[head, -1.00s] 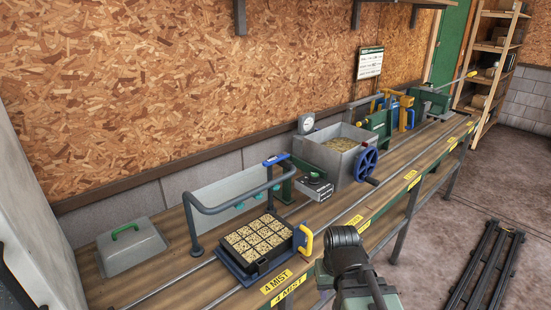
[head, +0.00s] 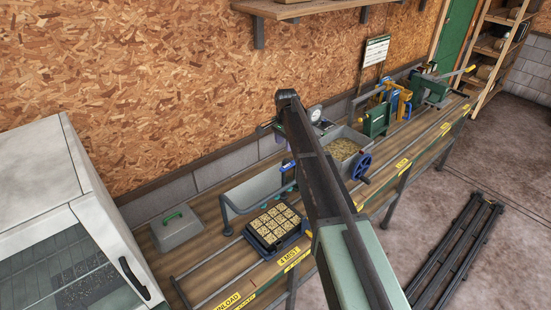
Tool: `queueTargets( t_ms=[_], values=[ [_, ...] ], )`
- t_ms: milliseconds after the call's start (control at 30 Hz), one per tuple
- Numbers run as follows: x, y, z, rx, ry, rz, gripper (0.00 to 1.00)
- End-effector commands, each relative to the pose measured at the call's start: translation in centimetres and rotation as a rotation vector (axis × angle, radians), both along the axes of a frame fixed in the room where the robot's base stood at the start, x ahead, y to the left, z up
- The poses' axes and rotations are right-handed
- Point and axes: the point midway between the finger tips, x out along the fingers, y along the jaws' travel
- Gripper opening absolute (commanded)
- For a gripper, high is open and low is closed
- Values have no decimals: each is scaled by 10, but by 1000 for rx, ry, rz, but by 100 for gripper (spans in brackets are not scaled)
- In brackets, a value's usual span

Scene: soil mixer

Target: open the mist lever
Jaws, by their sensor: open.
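The mist station has a grey pipe frame (head: 226,215) with teal nozzles and a pale panel behind it. A blue-handled lever (head: 288,166) stands at its right end and is partly covered by my arm. I take it for the mist lever, and its exact angle is hard to tell. A small dark part of the arm's end shows there; my gripper's fingers are hidden.
A grey lid with a green handle (head: 176,228) lies left of the mist station. A white cabinet (head: 50,180) fills the left side. The soil hopper (head: 355,134) and its blue handwheel (head: 361,166) stand just right of my arm. Rails run along the bench.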

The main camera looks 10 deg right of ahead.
Motion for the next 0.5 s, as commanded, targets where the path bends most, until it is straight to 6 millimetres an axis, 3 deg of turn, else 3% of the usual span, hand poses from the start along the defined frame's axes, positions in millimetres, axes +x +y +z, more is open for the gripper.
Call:
queueTargets(
  t_ms=[167,267,500],
  values=[
    [-1,0,-7,0,0,-3,49],
    [-1,0,-21,0,0,-2,49],
    [-1,0,-78,0,0,-1,49]
  ],
)
